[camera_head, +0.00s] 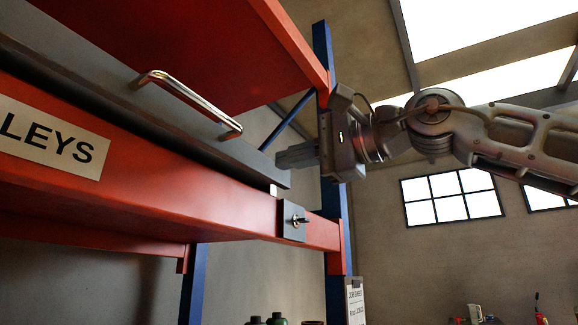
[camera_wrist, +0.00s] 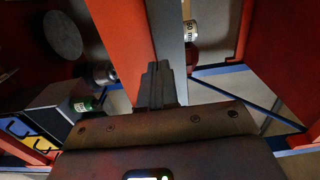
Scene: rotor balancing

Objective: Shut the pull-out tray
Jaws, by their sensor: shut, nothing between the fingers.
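The pull-out tray's grey front (camera_head: 205,125) runs along the left of the head view, just above a red beam, with a bright metal handle (camera_head: 190,100) on it. How far the tray stands out is hard to tell. My gripper (camera_head: 282,158) is shut and empty by the tray's right end, to the right of the handle and apart from it. In the wrist view the closed fingers (camera_wrist: 158,68) point at a grey strip (camera_wrist: 169,30) beside a red beam (camera_wrist: 122,35). Whether the fingertips touch it is unclear.
A label reading "LEYS" (camera_head: 50,140) and a small dark latch plate (camera_head: 291,220) are on the red beam. A blue post (camera_head: 335,235) stands close behind my gripper. A red shelf (camera_head: 200,45) hangs above. The wrist view shows a green-labelled bottle (camera_wrist: 86,105) and a can (camera_wrist: 190,30).

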